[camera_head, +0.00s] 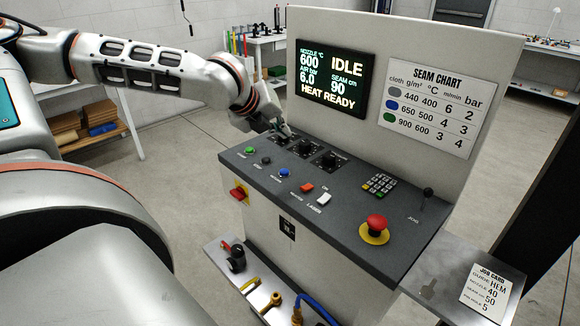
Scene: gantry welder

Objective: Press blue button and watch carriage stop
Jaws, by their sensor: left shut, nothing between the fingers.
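The blue button (284,172) sits on the sloped dark control panel (345,235), in a row with a green button (250,149) and a black button (266,160). The display (334,79) reads IDLE and HEAT READY, with nozzle 600, air 6.0 and seam 90. My left gripper (285,132) is shut and empty at the panel's back left, by the black knobs (305,147). It is behind the blue button and apart from it. I see no carriage. My right gripper is not in view.
A red mushroom button (376,222), a keypad (380,184), a joystick (426,194) and red and white switches (323,198) share the panel. A seam chart (428,107) stands behind. Hose fittings lie on the lower shelf (215,252). A job card (486,289) is at right.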

